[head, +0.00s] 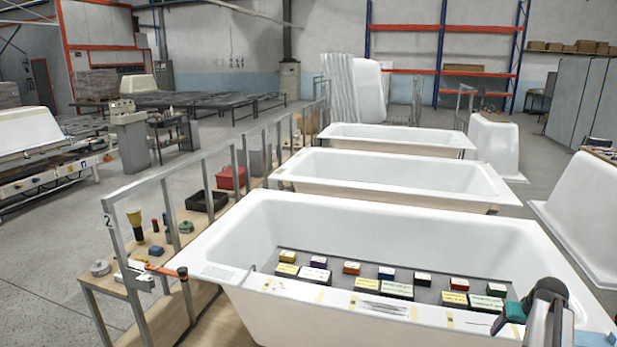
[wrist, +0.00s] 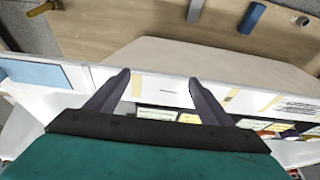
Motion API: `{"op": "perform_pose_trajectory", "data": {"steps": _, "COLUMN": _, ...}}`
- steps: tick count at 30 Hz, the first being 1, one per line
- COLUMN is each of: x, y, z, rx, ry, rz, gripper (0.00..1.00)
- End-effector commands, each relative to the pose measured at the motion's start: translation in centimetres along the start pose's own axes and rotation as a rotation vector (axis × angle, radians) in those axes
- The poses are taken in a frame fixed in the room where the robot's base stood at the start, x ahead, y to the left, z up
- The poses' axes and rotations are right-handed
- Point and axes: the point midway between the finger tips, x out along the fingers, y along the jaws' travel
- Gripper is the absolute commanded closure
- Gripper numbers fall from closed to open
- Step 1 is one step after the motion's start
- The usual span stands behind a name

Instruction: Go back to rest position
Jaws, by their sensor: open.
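My gripper (wrist: 159,80) is open in the wrist view, its two dark fingers apart with nothing held between them. Its teal body fills the bottom of that view. In the head view, part of my arm with a teal piece shows at the lower right, over the near rim of the front bathtub shell (head: 232,243). The fingertips are hard to make out there. The white tub rim (wrist: 75,76) runs across the wrist view beyond the fingers. Whether the fingers touch it cannot be told.
Several small coloured boxes (head: 352,268) and labelled blocks sit inside the front tub. Two more tubs (head: 395,172) stand behind it. A metal rail (head: 172,177) and wooden bench (head: 215,228) with tools, a red bin (head: 231,178) and a black tray (head: 206,201) lie left. Open floor (head: 50,235) is farther left.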

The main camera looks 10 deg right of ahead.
Motion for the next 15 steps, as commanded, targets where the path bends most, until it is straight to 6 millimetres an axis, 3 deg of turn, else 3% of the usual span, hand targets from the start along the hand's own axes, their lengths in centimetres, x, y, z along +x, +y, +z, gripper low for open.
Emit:
{"op": "perform_pose_trajectory", "data": {"steps": 8, "x": 3.0, "y": -3.9, "z": 2.2, "rx": -0.015, "ry": -0.051, "rz": -0.026, "gripper": 0.26}}
{"op": "perform_pose_trajectory", "data": {"steps": 15, "x": 6.6, "y": -9.2, "z": 5.6, "rx": -0.039, "ry": -0.122, "rz": -0.057, "gripper": 0.26}}
